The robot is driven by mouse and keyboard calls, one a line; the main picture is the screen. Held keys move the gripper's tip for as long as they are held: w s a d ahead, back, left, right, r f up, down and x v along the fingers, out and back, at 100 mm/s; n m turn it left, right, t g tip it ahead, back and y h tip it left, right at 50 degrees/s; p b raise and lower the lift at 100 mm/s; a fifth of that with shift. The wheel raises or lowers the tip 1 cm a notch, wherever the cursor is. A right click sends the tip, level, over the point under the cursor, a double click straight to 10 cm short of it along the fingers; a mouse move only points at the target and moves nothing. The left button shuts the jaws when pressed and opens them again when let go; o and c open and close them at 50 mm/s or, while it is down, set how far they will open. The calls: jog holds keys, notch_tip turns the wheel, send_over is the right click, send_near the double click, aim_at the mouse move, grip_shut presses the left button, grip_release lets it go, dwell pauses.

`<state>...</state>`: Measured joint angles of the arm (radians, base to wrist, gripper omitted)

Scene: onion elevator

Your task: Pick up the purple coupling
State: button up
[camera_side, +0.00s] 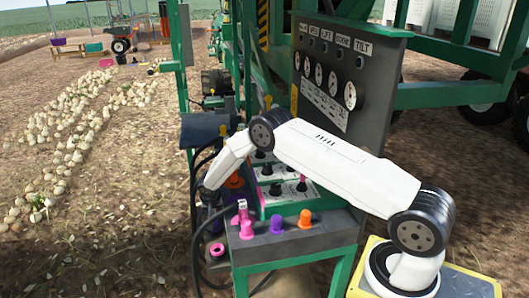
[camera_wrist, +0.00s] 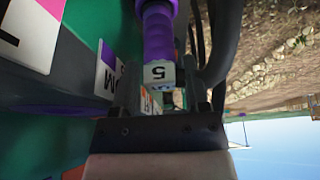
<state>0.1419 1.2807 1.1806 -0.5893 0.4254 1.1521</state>
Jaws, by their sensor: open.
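A purple coupling (camera_wrist: 158,38) with a ribbed neck shows at the top of the wrist view. A white tag marked 5 (camera_wrist: 158,72) is at its near end. My gripper (camera_wrist: 161,84) is open, with its dark fingers on either side of the tag; I cannot tell whether they touch it. In the side view my wrist reaches down at the left of the control stand, and the fingertips are hard to make out there.
Purple (camera_side: 277,225) and orange (camera_side: 305,219) caps stand on the grey bench (camera_side: 290,245), with a pink coupling (camera_side: 240,217) beside them. A panel with dials (camera_side: 325,85) rises behind my arm. Black hoses (camera_side: 197,215) hang at the left. Onions (camera_side: 60,150) lie on open ground.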

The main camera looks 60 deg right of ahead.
jog(key=shift+x, duration=1.5)
grip_shut()
